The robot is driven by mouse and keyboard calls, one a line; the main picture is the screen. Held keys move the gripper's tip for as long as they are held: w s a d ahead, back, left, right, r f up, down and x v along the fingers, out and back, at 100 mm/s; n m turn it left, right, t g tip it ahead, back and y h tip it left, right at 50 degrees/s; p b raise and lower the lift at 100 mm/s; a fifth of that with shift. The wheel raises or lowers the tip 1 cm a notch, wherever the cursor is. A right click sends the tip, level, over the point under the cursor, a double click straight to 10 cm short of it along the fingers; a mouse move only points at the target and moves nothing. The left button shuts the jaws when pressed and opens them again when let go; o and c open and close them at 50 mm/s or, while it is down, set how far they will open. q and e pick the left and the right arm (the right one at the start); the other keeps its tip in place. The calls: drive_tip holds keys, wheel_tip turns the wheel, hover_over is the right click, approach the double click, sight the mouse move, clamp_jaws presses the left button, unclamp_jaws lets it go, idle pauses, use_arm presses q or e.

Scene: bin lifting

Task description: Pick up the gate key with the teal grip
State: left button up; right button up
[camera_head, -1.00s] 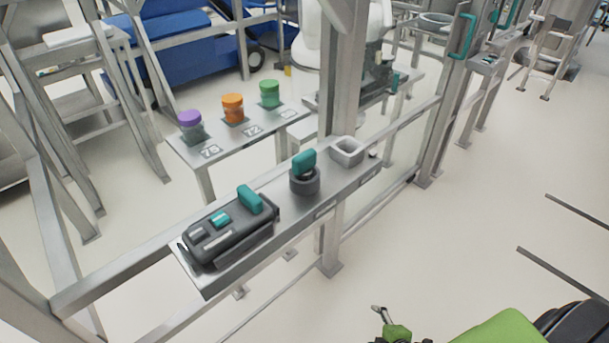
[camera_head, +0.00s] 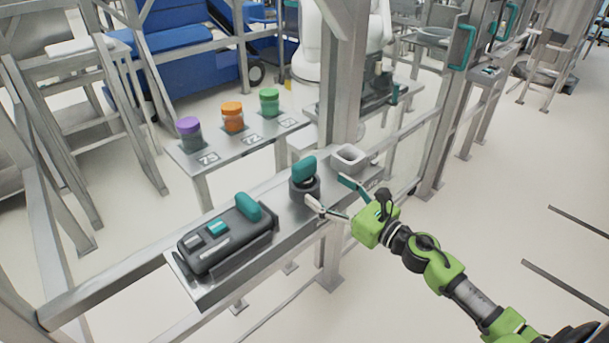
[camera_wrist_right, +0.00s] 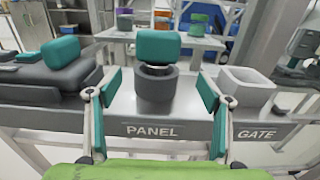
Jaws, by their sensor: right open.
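A key with a teal grip (camera_head: 304,168) stands upright in a dark round holder (camera_head: 305,190) on the metal shelf. In the right wrist view the teal grip (camera_wrist_right: 158,46) rises above the holder (camera_wrist_right: 156,92), behind the word PANEL. A second teal grip (camera_head: 248,206) sits on the dark box at the shelf's left end; part of it shows in the wrist view (camera_wrist_right: 60,51). My right gripper (camera_head: 328,192) is open and empty. Its fingers are spread on either side of the PANEL holder in the wrist view, on the near side, apart from the grip. My left gripper is not in view.
A pale square empty holder (camera_head: 348,157) stands right of the round one, by the word GATE. The dark box (camera_head: 225,243) fills the shelf's left end. A metal post (camera_head: 342,90) rises behind the shelf. Several lidded jars (camera_head: 233,118) stand on a table beyond.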

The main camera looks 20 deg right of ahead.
sight(308, 176)
drive_tip(key=x, duration=0.3)
drive_tip(key=shift+w+a, duration=0.1)
drive_tip(key=shift+w+a+r+p, duration=0.25)
drive_tip(key=shift+w+p, duration=0.2)
drive_tip(key=shift+p, duration=0.15)
drive_tip(key=p+x, duration=0.1)
drive_tip(key=x, duration=0.2)
drive_tip(key=shift+w+a+r, duration=0.15)
drive_tip(key=shift+w+a, duration=0.05)
drive_tip(key=shift+w, duration=0.1)
drive_tip(key=shift+w+a, duration=0.15)
drive_tip(key=shift+w, duration=0.2)
drive_tip(key=shift+c, duration=0.3)
drive_tip(key=c, duration=1.3)
